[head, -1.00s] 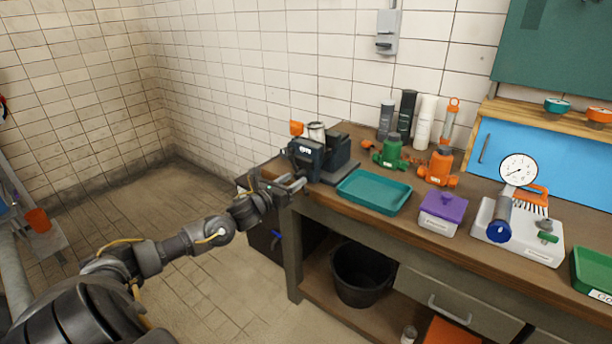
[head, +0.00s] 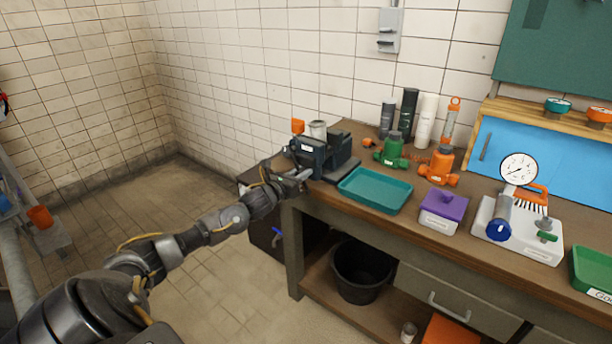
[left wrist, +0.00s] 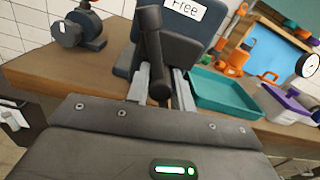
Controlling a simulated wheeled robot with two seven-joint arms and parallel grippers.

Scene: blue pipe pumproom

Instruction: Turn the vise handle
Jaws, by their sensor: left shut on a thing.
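The dark blue-grey vise (head: 322,156) stands at the left end of the wooden workbench. In the left wrist view the vise body (left wrist: 188,40) carries a label reading "Free". Its dark handle (left wrist: 151,45) hangs down in front of the body. My left gripper (head: 298,178) is at the front of the vise. In the left wrist view its two light fingers (left wrist: 160,86) stand on either side of the thick lower end of the handle, shut on it. The exact contact is partly hidden by the handle. My right gripper is not in view.
A teal tray (head: 375,190) lies just right of the vise, with a purple-lidded box (head: 442,211) beyond it. Green (head: 392,150) and orange (head: 440,165) valve bodies stand behind. A black bucket (head: 362,270) sits on the lower shelf.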

